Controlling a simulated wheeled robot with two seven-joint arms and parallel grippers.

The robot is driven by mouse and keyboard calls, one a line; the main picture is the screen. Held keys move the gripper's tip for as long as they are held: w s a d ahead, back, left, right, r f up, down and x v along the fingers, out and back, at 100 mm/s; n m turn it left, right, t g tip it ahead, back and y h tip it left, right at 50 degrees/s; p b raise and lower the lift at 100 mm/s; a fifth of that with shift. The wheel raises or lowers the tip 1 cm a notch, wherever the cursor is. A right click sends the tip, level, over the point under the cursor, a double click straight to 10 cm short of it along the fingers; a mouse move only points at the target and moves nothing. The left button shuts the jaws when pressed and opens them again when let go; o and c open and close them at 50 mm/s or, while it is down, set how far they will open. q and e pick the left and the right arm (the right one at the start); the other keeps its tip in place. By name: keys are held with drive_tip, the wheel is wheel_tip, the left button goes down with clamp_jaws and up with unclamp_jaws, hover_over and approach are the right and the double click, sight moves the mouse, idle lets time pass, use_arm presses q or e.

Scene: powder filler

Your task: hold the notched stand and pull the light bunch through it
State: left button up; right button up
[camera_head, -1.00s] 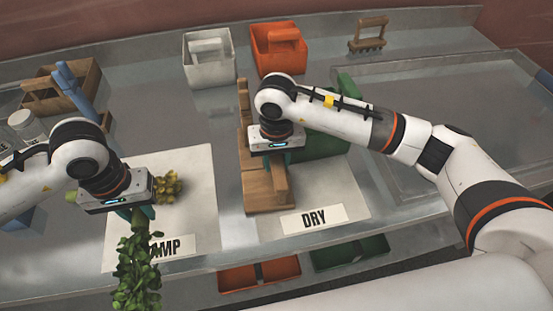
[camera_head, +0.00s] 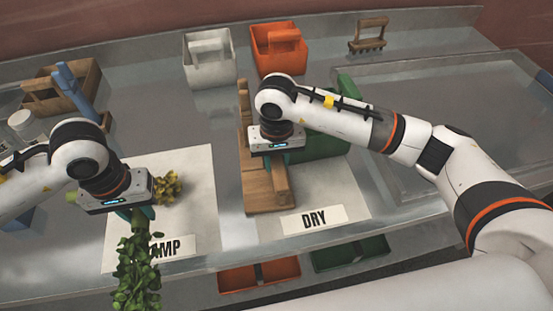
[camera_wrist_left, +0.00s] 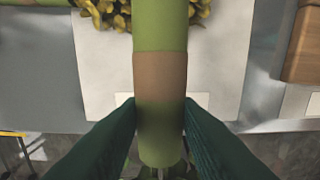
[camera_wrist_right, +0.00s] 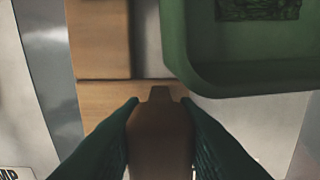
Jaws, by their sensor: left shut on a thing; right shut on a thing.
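My left gripper (camera_head: 142,212) is shut on the stem of a leafy green bunch (camera_head: 138,270). Its leaves hang toward the front edge. In the left wrist view the green stem (camera_wrist_left: 160,30) with a brown band passes between the fingers. A yellowish bunch (camera_head: 168,187) lies behind that gripper, partly hidden. I cannot tell which bunch is the light one. The wooden notched stand (camera_head: 262,198) is on the bench, partly over the DRY sheet. My right gripper (camera_head: 276,158) is shut on its upright wooden part (camera_wrist_right: 160,125). The stand's notch is hidden. The held bunch is apart from the stand.
A sheet marked DAMP (camera_head: 200,225) lies at left, one marked DRY (camera_head: 340,195) at right. A green bin (camera_head: 325,148) stands close beside the stand. White (camera_head: 208,70) and orange (camera_head: 278,60) caddies and a wooden crate (camera_head: 45,98) stand behind. Bare bench lies between the sheets.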

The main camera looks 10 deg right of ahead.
idle(0.4)
use_arm(q)
drive_tip(key=w+d+r+n, duration=0.5)
drive_tip(key=w+r+n, duration=0.15)
drive_tip(key=w, duration=0.55)
drive_tip(key=w+d+r+n, duration=0.45)
drive_tip(key=w+r, duration=0.25)
drive_tip(key=w, duration=0.4)
drive_tip(key=s+d+n, duration=0.1)
drive_tip(key=d+n, duration=0.5)
drive_tip(key=d, duration=0.3)
drive_tip(key=shift+d, duration=0.35)
drive_tip(key=shift+s+f, duration=0.1)
drive_tip(key=shift+f, duration=0.05)
